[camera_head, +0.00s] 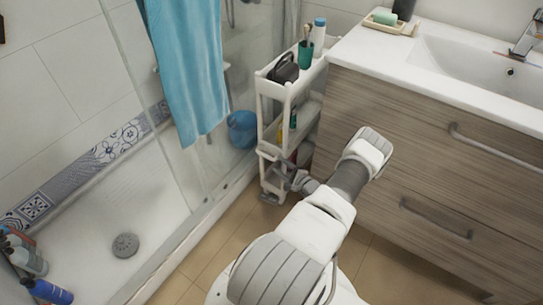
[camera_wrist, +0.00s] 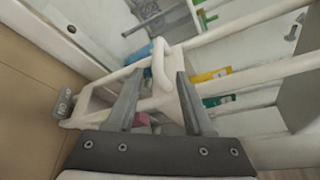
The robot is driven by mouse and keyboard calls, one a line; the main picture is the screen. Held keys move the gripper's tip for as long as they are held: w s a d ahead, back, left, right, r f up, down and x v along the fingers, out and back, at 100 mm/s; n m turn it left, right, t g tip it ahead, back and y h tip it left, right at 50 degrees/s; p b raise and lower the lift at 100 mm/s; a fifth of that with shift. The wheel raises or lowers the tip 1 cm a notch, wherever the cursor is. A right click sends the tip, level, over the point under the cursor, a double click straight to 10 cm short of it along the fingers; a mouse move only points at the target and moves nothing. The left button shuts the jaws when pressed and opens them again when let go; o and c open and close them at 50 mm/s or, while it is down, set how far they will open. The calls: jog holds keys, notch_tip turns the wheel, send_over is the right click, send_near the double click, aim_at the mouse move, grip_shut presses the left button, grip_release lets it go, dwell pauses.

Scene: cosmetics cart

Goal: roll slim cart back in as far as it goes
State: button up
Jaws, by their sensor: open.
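The slim white cart (camera_head: 266,88) stands in the gap between the glass shower screen and the wooden vanity, its front end facing me. Its upper tray holds a black bag, a green cup and a white bottle with a blue cap. My gripper (camera_head: 277,172) is low at the cart's front end. In the wrist view my gripper (camera_wrist: 160,73) is open, and a white upright handle (camera_wrist: 158,62) of the cart shows between its fingertips. I cannot tell whether the fingers touch it. The cart's lower front is partly hidden by my gripper in the head view.
The vanity (camera_head: 430,150) with drawer handles stands close on the right. The shower's raised edge (camera_head: 190,235) and glass screen are on the left, with a hanging blue towel (camera_head: 188,60) and a blue bucket (camera_head: 242,128).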

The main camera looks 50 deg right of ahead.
jog(key=p+v, duration=0.1)
jog(key=v, duration=0.7)
